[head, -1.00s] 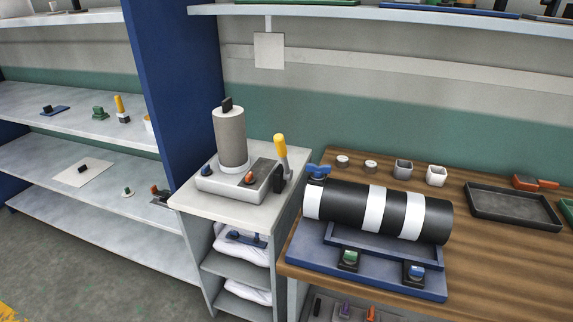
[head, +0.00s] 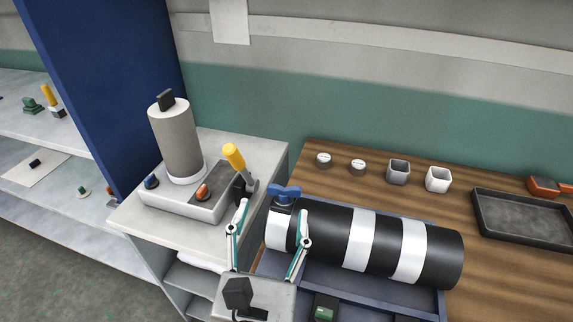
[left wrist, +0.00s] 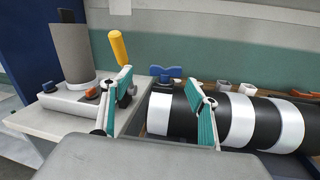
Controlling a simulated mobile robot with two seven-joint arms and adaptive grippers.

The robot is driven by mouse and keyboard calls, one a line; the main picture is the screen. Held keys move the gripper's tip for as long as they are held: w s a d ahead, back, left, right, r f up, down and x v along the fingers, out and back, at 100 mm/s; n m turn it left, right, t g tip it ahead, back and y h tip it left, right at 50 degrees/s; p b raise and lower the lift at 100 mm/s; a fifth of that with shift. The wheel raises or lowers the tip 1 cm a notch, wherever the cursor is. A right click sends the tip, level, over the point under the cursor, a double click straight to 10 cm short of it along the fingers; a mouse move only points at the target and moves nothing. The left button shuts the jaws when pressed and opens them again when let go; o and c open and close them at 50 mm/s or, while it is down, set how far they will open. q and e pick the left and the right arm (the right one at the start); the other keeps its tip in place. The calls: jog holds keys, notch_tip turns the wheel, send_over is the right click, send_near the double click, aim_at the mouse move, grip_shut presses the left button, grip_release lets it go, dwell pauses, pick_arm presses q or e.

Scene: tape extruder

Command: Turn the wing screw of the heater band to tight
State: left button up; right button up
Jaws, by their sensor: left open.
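The blue wing screw (head: 285,192) stands on top of the left end of the black-and-white banded barrel (head: 384,243). It also shows in the left wrist view (left wrist: 165,72). The white heater band (head: 277,230) under it is partly hidden by my finger. My left gripper (head: 270,222) is open and empty, its fingers spread. In the head view its right finger overlaps the barrel's left end and its left finger is left of the barrel. In the left wrist view the wing screw shows between and beyond the fingertips (left wrist: 163,84). My right gripper is not in view.
At left, a grey cylinder (head: 176,140) stands on a base unit with a yellow-handled lever (head: 234,160) close to my left finger. Small cups (head: 398,171) and a dark tray (head: 522,217) lie behind and right of the barrel. The blue base tray surrounds the barrel.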

aim_at(284, 193)
pick_arm(q)
jog(key=shift+w+d+f+h, duration=0.15)
jog(key=shift+w+d+h, duration=0.15)
jog(key=shift+d, duration=0.25)
jog(key=w, duration=0.3)
jog(key=w+d, duration=0.1)
jog(key=w, duration=0.1)
jog(key=shift+w, duration=0.95)
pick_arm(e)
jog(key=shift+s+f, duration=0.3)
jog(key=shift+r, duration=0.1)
pick_arm(q)
jog(key=c, duration=1.1)
